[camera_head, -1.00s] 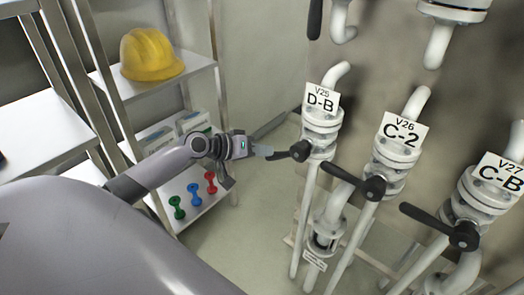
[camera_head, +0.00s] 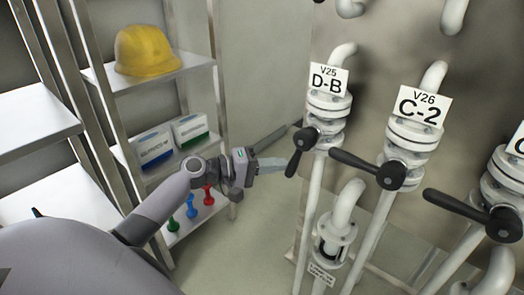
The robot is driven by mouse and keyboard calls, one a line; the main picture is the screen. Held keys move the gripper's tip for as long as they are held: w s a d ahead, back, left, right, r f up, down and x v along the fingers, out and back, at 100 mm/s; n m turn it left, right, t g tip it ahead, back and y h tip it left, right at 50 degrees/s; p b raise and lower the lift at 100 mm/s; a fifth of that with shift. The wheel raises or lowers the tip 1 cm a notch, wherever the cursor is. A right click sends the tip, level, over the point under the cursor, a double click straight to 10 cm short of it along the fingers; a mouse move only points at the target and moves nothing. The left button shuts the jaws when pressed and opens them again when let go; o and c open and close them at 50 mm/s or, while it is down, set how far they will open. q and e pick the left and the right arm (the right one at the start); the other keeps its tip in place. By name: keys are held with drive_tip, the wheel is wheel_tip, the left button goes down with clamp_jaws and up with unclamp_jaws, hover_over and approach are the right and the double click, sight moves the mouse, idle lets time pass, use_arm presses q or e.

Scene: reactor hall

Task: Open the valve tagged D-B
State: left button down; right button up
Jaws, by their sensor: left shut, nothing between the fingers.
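The valve tagged D-B (camera_head: 329,79) is on a white flanged pipe right of centre. Its black lever (camera_head: 297,160) runs from the hub down and slightly left. My left gripper (camera_head: 276,163) is shut and empty, just left of the lever. Its fingertips are very close to the lever's lower part; I cannot tell whether they touch. My right gripper is not in view.
Valve C-2 (camera_head: 422,106) stands to the right, its black lever (camera_head: 362,166) reaching left towards D-B. Another lever (camera_head: 460,207) lies farther right. At left, a shelf holds a yellow helmet (camera_head: 149,50), boxes (camera_head: 153,147) and small coloured items.

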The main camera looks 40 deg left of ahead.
use_arm(q)
drive_tip(key=shift+s+d+f+n+h+b, duration=0.1)
drive_tip(key=shift+d+f+n+h+b, duration=0.1)
drive_tip(key=shift+d+f+n+b, duration=0.25)
drive_tip(key=shift+s+d+f+n+h+b, duration=0.15)
drive_tip(key=shift+d+h+b, duration=0.1)
drive_tip(key=shift+d, duration=0.3)
drive_tip(key=shift+w+d+n+t+b, duration=0.1)
drive_tip(key=shift+d+n+t+b, duration=0.25)
drive_tip(key=shift+d+n+t, duration=0.05)
drive_tip(key=shift+a+r, duration=0.1)
drive_tip(key=shift+a, duration=0.1)
